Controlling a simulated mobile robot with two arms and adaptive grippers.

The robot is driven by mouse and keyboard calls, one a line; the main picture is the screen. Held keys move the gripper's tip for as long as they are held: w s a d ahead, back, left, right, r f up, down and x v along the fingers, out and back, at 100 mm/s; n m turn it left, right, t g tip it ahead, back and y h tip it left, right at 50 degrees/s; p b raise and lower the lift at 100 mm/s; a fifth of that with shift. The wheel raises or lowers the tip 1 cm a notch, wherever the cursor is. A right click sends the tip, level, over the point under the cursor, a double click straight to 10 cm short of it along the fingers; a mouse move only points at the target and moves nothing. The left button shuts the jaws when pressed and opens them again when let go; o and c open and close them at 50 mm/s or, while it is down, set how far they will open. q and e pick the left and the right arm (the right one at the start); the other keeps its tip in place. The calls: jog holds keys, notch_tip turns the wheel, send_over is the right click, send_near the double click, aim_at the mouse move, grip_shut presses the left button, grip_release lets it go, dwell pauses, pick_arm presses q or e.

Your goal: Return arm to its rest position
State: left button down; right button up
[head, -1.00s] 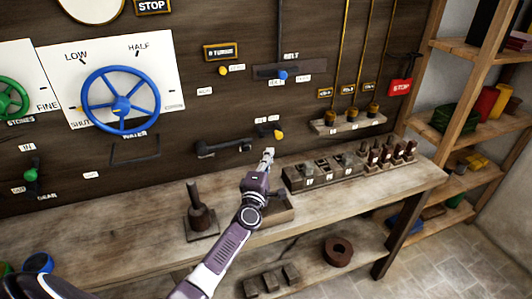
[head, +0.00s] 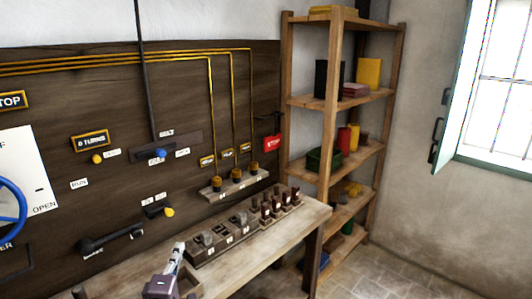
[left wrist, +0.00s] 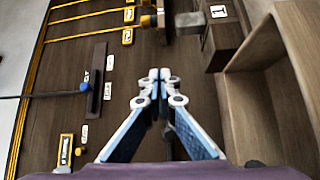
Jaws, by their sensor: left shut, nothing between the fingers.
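My left gripper (head: 179,250) shows at the bottom of the head view, in front of the dark wall panel (head: 110,110) and over the workbench. Its fingertips also show in the left wrist view (left wrist: 159,75), closed together with nothing between them. The fingers point toward the dark panel and appear apart from it. Only the gripper and a bit of its wrist show in the head view; the rest of my left arm is out of the frame. My right gripper does not show.
The workbench (head: 258,252) carries a row of switch blocks (head: 225,233) just right of the gripper. A yellow-tipped lever (head: 168,211) and a black handle (head: 110,238) stick out of the panel nearby. A wooden shelf (head: 329,150) stands at the right, with open floor beside it.

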pick_arm(q)
jog(key=s+d+f+m+g+h, duration=0.3)
jog(key=s+d+f+m+g, duration=0.15)
jog(key=s+d+m, duration=0.35)
jog(key=s+d+f+m+g+h, duration=0.4)
jog(key=s+d+f+m, duration=0.25)
jog(key=s+d, duration=0.35)
jog(key=s+a+f+m+g+y, duration=0.2)
jog(key=s+a+m+g+y, duration=0.15)
jog(key=s, duration=0.85)
jog(key=s+a+f+m+g+y, duration=0.1)
jog(key=s+a+m+g+y, duration=0.3)
jog(key=s, duration=0.8)
jog(key=s+a+f+n+h, duration=0.1)
jog(key=s+f+n+h, duration=0.15)
jog(key=f, duration=2.55)
jog(key=s+a+f+g, duration=0.1)
jog(key=s+a+f, duration=0.2)
jog(key=s+f, duration=1.1)
jog(key=s+m, duration=0.1)
jog(key=s, duration=0.2)
jog(key=shift+f+g+y, duration=0.3)
jog(key=shift+g, duration=0.1)
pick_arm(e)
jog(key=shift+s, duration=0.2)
pick_arm(q)
jog(key=shift+s, duration=0.1)
